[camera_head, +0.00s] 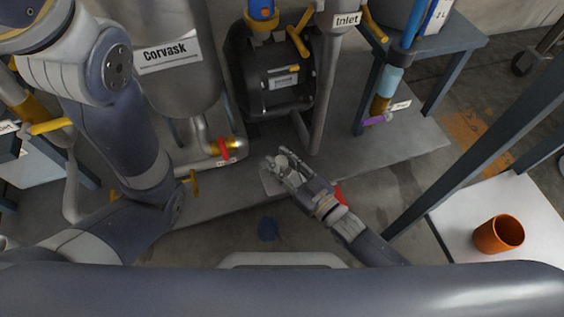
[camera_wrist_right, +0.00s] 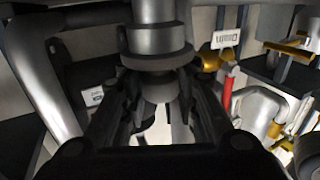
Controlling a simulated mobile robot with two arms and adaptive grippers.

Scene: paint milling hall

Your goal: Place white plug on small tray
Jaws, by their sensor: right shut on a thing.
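My right gripper (camera_head: 277,163) is low over the floor plinth, in front of the black pump. Its fingers are shut around a pale grey, stepped round piece, which I take to be the white plug (camera_wrist_right: 157,88). In the right wrist view the fingers of the right gripper (camera_wrist_right: 160,108) close in on this piece from both sides, just below a wide grey collar and cylinder. I cannot tell whether the piece is joined to that cylinder. A small light plate (camera_head: 268,182) shows partly beneath the gripper; I cannot tell whether it is the small tray. My left gripper is out of view.
The black pump (camera_head: 280,85) and the inlet pipe (camera_head: 325,90) stand close behind the right gripper. A red-handled valve (camera_head: 224,149) is to its left.

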